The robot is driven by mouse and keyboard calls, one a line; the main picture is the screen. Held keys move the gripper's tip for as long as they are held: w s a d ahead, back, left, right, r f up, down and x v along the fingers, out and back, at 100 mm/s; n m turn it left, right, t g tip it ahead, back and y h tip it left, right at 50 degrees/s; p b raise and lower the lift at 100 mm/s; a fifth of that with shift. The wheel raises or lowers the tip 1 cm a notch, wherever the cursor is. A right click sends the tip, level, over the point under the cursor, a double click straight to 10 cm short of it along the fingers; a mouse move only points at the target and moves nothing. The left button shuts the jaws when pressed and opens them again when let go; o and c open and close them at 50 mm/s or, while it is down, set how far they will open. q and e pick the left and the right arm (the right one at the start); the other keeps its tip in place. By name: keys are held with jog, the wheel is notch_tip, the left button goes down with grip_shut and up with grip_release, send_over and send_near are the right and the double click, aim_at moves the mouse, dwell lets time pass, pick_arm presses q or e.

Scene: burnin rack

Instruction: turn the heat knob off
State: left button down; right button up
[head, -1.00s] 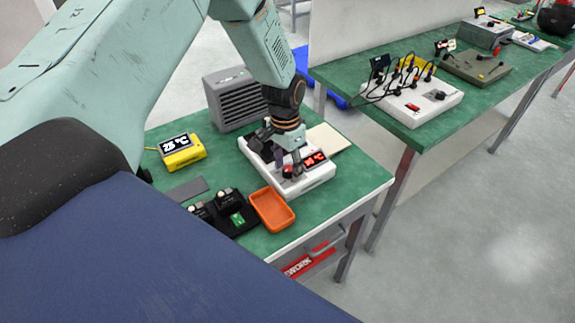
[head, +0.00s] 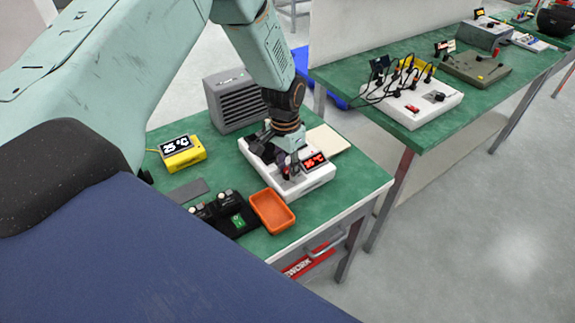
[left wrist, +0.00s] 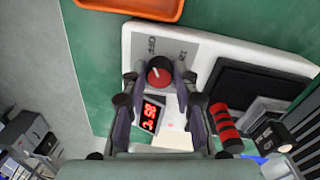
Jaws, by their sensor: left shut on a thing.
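The heat knob (left wrist: 159,72) is red with a dark rim and a white pointer line. It sits on the white heater unit (head: 312,187), which also shows in the left wrist view (left wrist: 205,45). "OFF" lettering is printed beside the knob in the left wrist view. My left gripper (head: 290,171) points down over the unit. In the left wrist view its fingertips (left wrist: 160,74) are on both sides of the knob, shut on it. A red-lit display (left wrist: 151,114) is next to the knob and also shows in the head view (head: 315,161). My right gripper is out of view.
An orange tray (head: 272,211) and a black device with knobs (head: 222,215) stand left of the unit. A yellow thermometer (head: 181,152) and a grey vented box (head: 235,99) are farther back.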

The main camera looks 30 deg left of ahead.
aim_at(286, 170)
pick_arm(q)
jog(key=c, duration=1)
grip_release()
jog(key=shift+s, duration=0.1)
jog(key=r, duration=1.2)
jog(key=shift+a, duration=0.35)
